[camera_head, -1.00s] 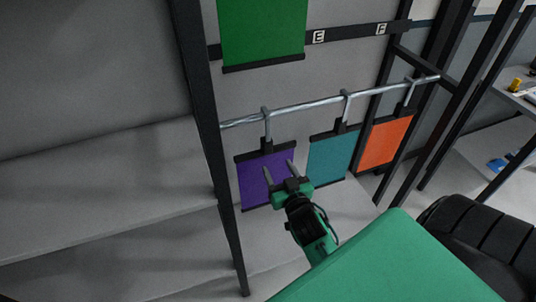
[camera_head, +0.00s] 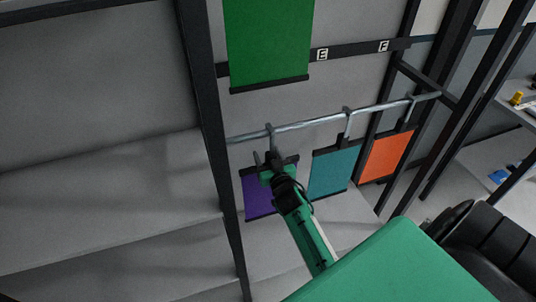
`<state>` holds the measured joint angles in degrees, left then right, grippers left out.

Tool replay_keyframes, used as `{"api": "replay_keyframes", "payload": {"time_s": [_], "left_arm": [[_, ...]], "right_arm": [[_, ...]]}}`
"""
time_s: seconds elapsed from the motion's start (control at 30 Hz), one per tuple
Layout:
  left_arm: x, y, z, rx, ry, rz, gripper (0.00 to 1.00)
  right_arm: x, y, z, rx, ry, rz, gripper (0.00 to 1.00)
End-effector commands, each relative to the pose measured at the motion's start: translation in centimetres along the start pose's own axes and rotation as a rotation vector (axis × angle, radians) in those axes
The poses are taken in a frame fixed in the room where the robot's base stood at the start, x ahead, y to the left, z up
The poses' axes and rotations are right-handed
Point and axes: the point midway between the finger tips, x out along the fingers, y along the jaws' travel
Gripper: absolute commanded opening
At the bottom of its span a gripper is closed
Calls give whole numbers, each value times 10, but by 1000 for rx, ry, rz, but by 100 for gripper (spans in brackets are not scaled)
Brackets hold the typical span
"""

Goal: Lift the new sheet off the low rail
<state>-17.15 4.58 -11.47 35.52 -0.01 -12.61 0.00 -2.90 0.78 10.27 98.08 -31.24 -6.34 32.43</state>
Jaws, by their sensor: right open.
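Three sheets hang by hooks from the low rail (camera_head: 310,124): a purple sheet (camera_head: 256,198) at the left, a teal sheet (camera_head: 334,173) in the middle and an orange sheet (camera_head: 386,157) at the right. A green sheet (camera_head: 268,42) hangs higher up, above the rail. My right gripper (camera_head: 266,157) is open, its fingers at the purple sheet's top bar, just below its hook (camera_head: 270,135). The gripper and arm hide part of the purple sheet; whether the fingers straddle the hook or touch it is unclear. My left gripper is not in view.
A dark upright post (camera_head: 214,130) stands left of the purple sheet, with grey shelves (camera_head: 110,200) beyond it. A dark strip lettered E and F (camera_head: 350,52) crosses above the rail. Dark frame posts stand at the right.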

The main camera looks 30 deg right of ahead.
Motion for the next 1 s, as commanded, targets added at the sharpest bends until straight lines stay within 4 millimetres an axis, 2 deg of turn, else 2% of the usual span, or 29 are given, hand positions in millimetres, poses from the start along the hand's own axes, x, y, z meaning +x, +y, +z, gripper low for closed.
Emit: {"api": "replay_keyframes", "payload": {"time_s": [0.2, 0.27, 0.4, 0.5, 1.0], "left_arm": [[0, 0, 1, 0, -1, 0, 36], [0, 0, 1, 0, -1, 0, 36], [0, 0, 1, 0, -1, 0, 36], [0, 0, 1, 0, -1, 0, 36], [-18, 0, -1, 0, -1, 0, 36]], "right_arm": [[0, 0, 0, -1, 0, 0, 56], [0, 0, 0, -1, 0, 0, 47], [0, 0, 0, -1, 0, 0, 19], [0, 0, 0, -1, 1, 0, 2], [0, 0, -20, -1, 1, 0, 2]]}}
